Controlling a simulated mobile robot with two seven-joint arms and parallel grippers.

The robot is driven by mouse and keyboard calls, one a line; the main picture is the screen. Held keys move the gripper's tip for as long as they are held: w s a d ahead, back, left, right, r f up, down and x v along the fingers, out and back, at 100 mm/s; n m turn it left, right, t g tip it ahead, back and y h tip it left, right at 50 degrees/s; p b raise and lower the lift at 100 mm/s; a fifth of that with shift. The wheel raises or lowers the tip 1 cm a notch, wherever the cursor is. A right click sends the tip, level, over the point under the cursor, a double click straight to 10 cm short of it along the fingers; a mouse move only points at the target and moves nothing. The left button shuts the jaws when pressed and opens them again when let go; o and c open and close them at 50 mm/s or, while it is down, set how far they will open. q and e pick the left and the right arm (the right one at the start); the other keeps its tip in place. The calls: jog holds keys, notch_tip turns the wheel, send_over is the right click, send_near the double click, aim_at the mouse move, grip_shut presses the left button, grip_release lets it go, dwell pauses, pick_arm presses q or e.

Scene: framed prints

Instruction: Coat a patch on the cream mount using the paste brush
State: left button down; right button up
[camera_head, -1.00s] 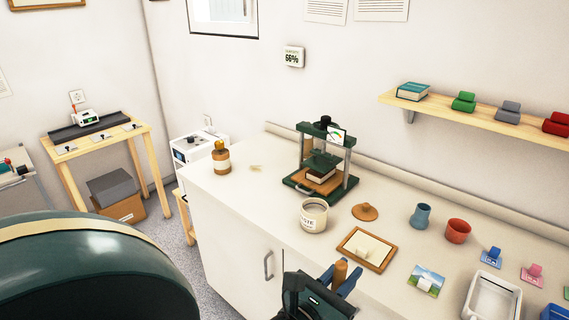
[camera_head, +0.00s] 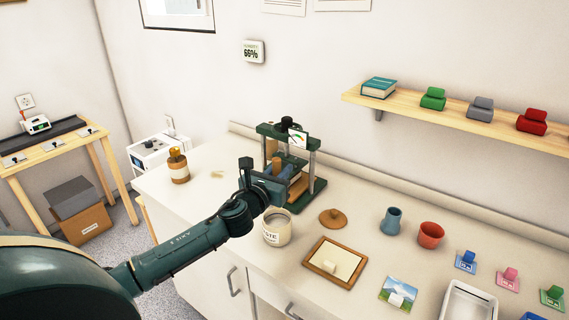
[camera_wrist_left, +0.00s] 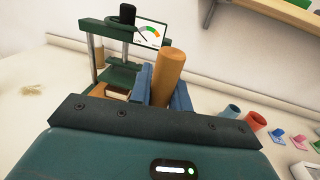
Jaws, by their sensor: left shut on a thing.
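My left gripper (camera_head: 274,184) is shut on the paste brush (camera_head: 277,166), whose thick wooden handle stands up between the blue fingers. The handle also shows in the left wrist view (camera_wrist_left: 168,78); the bristle end is hidden. In the head view the gripper is just above the paste jar (camera_head: 277,231) in the picture, in front of the press. I cannot tell whether the brush is over the jar. The cream mount (camera_head: 345,259) lies flat in a wooden frame to the right of the jar, with a small pale block on it. My right gripper is not in view.
A green press (camera_head: 312,170) stands behind my gripper. A wooden lid (camera_head: 333,218), blue cup (camera_head: 391,220), red pot (camera_head: 431,235) and landscape print (camera_head: 399,290) lie to the right. A brown bottle (camera_head: 178,166) stands at left. The counter's left part is mostly clear.

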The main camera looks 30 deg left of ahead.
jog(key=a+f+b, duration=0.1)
jog(key=b, duration=0.4)
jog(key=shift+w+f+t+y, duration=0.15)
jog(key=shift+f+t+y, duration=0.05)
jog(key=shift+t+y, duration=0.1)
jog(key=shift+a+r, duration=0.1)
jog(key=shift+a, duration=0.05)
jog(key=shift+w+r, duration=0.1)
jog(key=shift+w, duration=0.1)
dwell(0.3)
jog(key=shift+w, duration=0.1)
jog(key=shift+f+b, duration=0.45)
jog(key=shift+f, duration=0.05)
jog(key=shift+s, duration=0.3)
dwell(0.3)
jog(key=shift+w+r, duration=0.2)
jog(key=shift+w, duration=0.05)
dwell(0.4)
